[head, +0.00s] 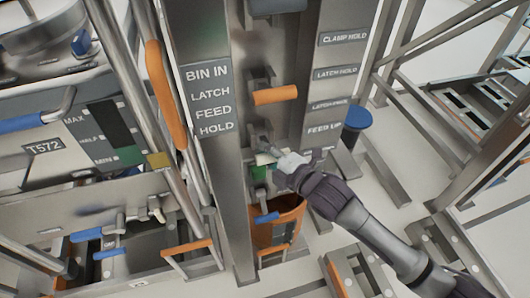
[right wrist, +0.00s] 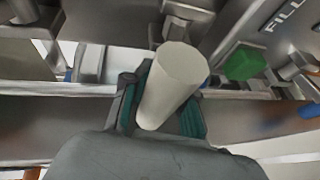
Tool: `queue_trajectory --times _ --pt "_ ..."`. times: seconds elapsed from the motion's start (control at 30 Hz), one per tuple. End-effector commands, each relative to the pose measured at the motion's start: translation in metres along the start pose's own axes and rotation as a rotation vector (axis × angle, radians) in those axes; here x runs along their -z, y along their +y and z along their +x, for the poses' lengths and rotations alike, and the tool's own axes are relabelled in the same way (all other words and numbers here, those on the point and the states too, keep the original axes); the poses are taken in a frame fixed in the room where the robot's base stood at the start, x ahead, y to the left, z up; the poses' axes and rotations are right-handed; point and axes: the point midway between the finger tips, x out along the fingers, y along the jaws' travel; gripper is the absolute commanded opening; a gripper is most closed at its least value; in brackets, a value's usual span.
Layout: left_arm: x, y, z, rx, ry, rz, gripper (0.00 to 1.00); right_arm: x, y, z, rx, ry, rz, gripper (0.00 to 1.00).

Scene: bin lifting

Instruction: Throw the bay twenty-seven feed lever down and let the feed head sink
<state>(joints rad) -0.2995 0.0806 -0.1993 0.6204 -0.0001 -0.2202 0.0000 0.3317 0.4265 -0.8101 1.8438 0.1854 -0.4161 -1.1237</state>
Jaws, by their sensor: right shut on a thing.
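My right gripper (head: 279,164) comes in from the lower right. It is shut on a cream cylindrical lever handle (head: 263,159) on the grey column. In the right wrist view the handle (right wrist: 172,85) stands between the teal finger pads (right wrist: 165,115). A plate reading FEED UP (head: 322,131) is to the right of this handle, and a BIN IN LATCH FEED HOLD sign (head: 210,98) is up to its left. A bay number is not readable. The feed head cannot be made out. My left gripper is not in view.
An orange lever (head: 275,95) is above the held handle. A green block (head: 260,173) is just below, also beside the handle in the right wrist view (right wrist: 244,62). A blue lever (head: 267,217) and an orange bucket (head: 273,232) are lower. A T572 bin (head: 50,170) stands left.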

Motion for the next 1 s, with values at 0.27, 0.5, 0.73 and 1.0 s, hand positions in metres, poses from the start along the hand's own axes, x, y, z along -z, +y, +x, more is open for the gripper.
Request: queue_trajectory --times 0.27,0.5,0.73,1.0 --pt "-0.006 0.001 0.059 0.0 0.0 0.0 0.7 -0.002 -0.023 0.002 -0.19 -0.002 -0.079 0.0" --pt "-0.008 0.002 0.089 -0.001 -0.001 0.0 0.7 -0.003 -0.033 0.003 -0.316 -0.001 -0.134 0.0" --pt "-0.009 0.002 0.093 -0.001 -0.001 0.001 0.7 -0.005 -0.05 0.009 -0.302 -0.003 -0.127 0.0" --pt "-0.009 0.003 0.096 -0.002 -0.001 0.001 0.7 -0.008 -0.066 0.015 -0.29 -0.004 -0.121 0.0"
